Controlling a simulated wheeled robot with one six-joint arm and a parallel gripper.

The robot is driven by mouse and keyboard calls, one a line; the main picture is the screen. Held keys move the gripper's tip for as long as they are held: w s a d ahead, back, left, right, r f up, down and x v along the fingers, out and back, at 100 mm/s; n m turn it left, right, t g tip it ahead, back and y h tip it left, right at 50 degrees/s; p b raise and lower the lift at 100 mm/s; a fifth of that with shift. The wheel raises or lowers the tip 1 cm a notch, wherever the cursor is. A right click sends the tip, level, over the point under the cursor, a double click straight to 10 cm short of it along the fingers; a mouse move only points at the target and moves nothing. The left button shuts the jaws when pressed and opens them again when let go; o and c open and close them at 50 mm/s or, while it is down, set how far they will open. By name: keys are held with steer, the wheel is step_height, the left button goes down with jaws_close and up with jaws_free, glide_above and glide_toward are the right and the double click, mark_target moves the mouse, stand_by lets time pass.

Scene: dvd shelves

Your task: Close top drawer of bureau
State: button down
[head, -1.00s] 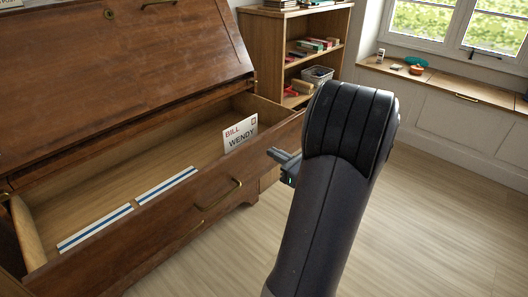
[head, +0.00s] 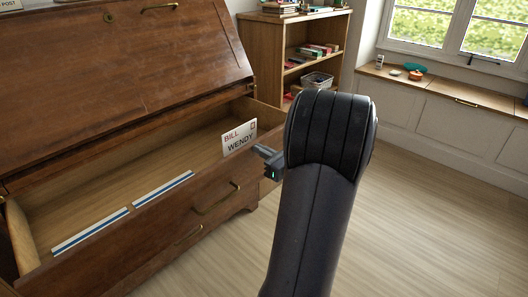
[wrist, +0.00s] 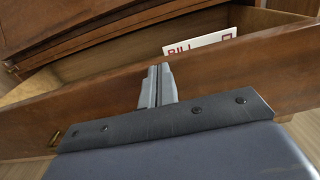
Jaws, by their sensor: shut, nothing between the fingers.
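The wooden bureau (head: 120,75) stands on the left in the head view. Its top drawer (head: 165,215) is pulled partly out. The drawer holds a white card reading BILL WENDY (head: 240,138) and two blue-and-white strips (head: 90,231). A brass handle (head: 216,198) is on the drawer front. My gripper (head: 262,152) is shut and empty at the right part of the drawer front. In the wrist view, the gripper's fingers (wrist: 158,84) meet the top edge of the drawer front (wrist: 225,85), apparently touching it. My forearm hides part of the floor and shelf.
A bookcase (head: 262,60) with books and a basket (head: 317,79) stands behind to the right. A window bench (head: 455,90) runs along the far right wall. The wooden floor (head: 420,220) to the right is clear.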

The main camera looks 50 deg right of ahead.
steer(key=w, duration=2.2)
steer(key=shift+w+a+p, duration=0.15)
steer(key=shift+a+p, duration=0.25)
